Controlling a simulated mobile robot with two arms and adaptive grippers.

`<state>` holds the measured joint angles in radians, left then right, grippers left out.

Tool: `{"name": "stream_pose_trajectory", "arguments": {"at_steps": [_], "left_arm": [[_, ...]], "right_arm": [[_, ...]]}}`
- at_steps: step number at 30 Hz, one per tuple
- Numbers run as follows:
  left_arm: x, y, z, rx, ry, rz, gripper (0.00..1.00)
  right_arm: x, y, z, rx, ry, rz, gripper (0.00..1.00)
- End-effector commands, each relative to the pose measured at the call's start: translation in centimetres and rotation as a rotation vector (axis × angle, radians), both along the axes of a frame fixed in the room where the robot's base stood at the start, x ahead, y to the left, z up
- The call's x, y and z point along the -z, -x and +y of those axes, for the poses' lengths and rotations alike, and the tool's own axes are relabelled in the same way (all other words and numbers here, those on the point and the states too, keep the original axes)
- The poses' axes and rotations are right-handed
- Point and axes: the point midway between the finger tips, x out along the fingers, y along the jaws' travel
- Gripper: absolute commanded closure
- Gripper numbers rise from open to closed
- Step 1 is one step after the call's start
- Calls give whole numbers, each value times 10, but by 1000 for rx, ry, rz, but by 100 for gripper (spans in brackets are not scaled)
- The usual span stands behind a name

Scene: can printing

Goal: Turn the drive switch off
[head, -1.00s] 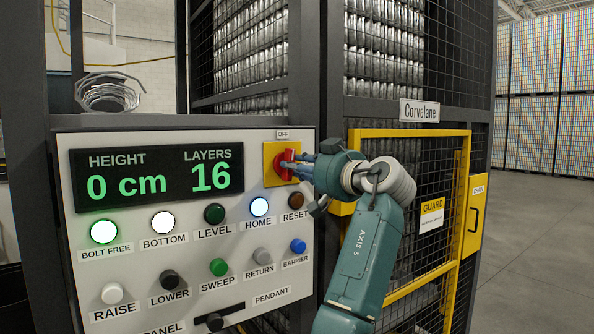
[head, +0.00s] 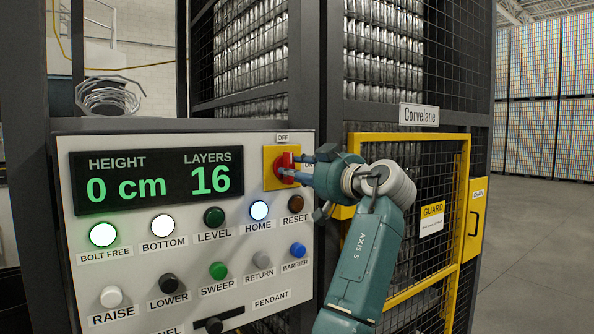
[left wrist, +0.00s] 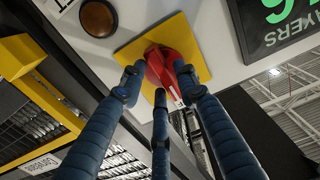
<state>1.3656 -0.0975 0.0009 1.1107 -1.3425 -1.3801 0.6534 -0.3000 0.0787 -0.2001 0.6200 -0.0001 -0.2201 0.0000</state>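The drive switch is a red rotary handle (head: 284,170) on a yellow square plate (head: 269,165), at the upper right of the white panel. An OFF label (head: 282,138) sits above the plate; a label at its right is mostly hidden by my gripper. My left gripper (head: 296,167) is at the switch from the right, its fingers spread around the handle. In the left wrist view the red handle (left wrist: 166,68) lies between the blue fingertips (left wrist: 160,85); whether they touch it I cannot tell. The exact handle angle is partly hidden. My right gripper is not in view.
The panel display (head: 157,180) reads 0 cm and 16 layers. Lit and unlit buttons sit below, with the brown RESET button (head: 295,204) close under the gripper. A yellow-framed guard gate (head: 465,200) stands at the right. Open floor (head: 540,240) lies beyond it.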

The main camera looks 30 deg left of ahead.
Motion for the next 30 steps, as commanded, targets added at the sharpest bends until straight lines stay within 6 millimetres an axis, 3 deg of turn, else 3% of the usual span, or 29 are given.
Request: {"name": "stream_pose_trajectory", "arguments": {"at_steps": [9,13,24,30], "left_arm": [[-3,0,-1,1,-6,-2,58],[-3,3,-10,3,-6,-4,58],[-2,31,-78,5,-5,-3,58],[-1,42,-104,3,-4,-1,58]], "right_arm": [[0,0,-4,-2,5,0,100],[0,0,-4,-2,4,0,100],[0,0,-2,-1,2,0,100],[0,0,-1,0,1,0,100]]}}
